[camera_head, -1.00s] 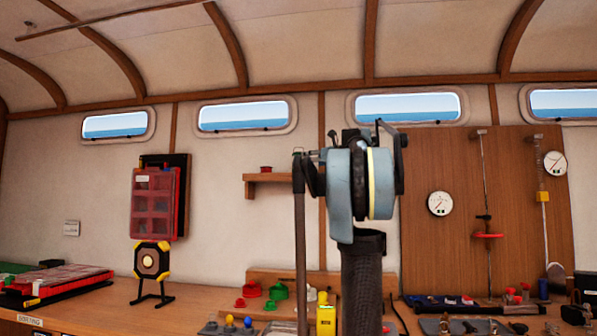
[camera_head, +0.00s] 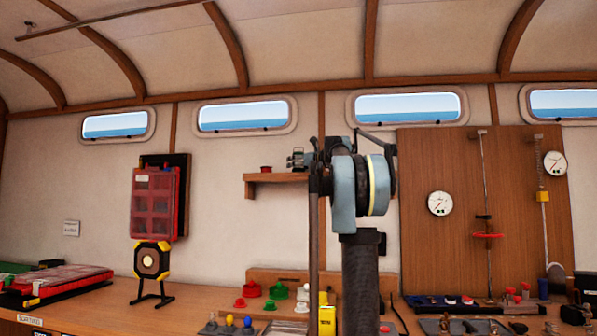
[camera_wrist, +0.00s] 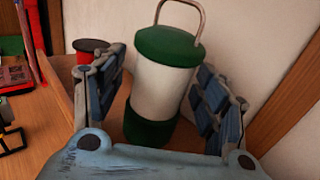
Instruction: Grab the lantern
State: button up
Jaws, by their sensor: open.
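The lantern (camera_wrist: 165,85) shows in the wrist view, with a green cap, a white body, a green base and a metal loop handle on top. It stands against the pale wall, apparently on the small wooden wall shelf (camera_head: 262,178). My gripper (camera_wrist: 160,75) is open, with one blue padded finger on each side of the lantern. I cannot tell whether either finger touches it. In the head view, part of my gripper (camera_head: 297,159) shows above the shelf, left of my arm. My arm hides the lantern there.
Below is the workbench (camera_head: 100,305) with a yellow-black lamp (camera_head: 151,262) and small coloured parts. A wooden gauge board (camera_head: 460,215) is at right.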

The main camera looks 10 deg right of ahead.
jog(key=shift+w+a, duration=0.1)
jog(key=shift+w, duration=0.05)
jog(key=shift+c, duration=0.2)
jog(key=c, duration=1.3)
jog(key=shift+r, duration=0.15)
